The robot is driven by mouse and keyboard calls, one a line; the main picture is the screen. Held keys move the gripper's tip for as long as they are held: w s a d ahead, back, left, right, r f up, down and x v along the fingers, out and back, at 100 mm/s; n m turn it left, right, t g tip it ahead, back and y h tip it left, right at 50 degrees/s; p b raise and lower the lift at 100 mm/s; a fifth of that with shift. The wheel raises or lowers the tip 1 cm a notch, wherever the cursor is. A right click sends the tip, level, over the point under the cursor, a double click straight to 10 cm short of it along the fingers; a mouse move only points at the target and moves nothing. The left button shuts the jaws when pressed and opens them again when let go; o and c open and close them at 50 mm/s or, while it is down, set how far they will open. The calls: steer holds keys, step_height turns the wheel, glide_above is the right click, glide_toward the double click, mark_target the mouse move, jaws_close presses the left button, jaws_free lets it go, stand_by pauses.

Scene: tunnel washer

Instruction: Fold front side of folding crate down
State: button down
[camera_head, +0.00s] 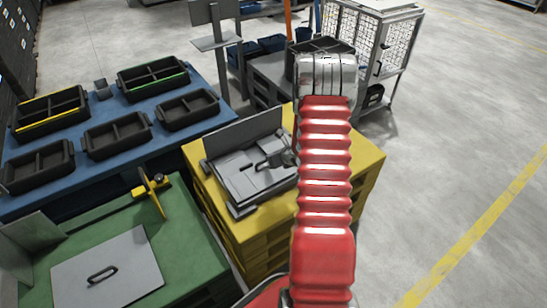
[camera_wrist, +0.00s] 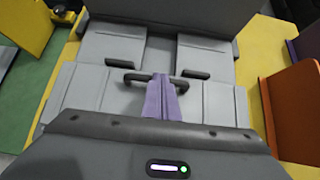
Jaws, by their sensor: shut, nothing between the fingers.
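The grey folding crate (camera_head: 235,178) lies on a yellow pallet stack (camera_head: 262,222). One long wall (camera_head: 243,133) stands upright at its far side; it also shows at the top of the wrist view (camera_wrist: 160,14). The other panels look flat. In the wrist view, two light grey flaps (camera_wrist: 112,52) lie flat, and a wide grey panel (camera_wrist: 85,88) lies nearer me, with a dark handle (camera_wrist: 135,76). My gripper (camera_wrist: 161,78) has purple fingers, shut and empty, over the handle's middle; I cannot tell whether they touch. In the head view my red arm covers the crate's right end.
A blue table (camera_head: 70,140) with several black trays (camera_head: 117,134) stands at the left. A green table (camera_head: 190,255) with a grey plate (camera_head: 108,272) is at the front left. A mesh cage (camera_head: 385,45) stands behind. The floor at the right is clear.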

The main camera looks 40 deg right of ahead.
steer(key=shift+f, duration=0.15)
steer(key=shift+s+a, duration=0.1)
steer(key=shift+r, duration=0.25)
steer(key=s+r, duration=0.7)
steer(key=r, duration=0.4)
steer(key=shift+s+a+r, duration=0.15)
steer(key=shift+a+r, duration=0.05)
steer(key=shift+a, duration=0.05)
stand_by(0.6)
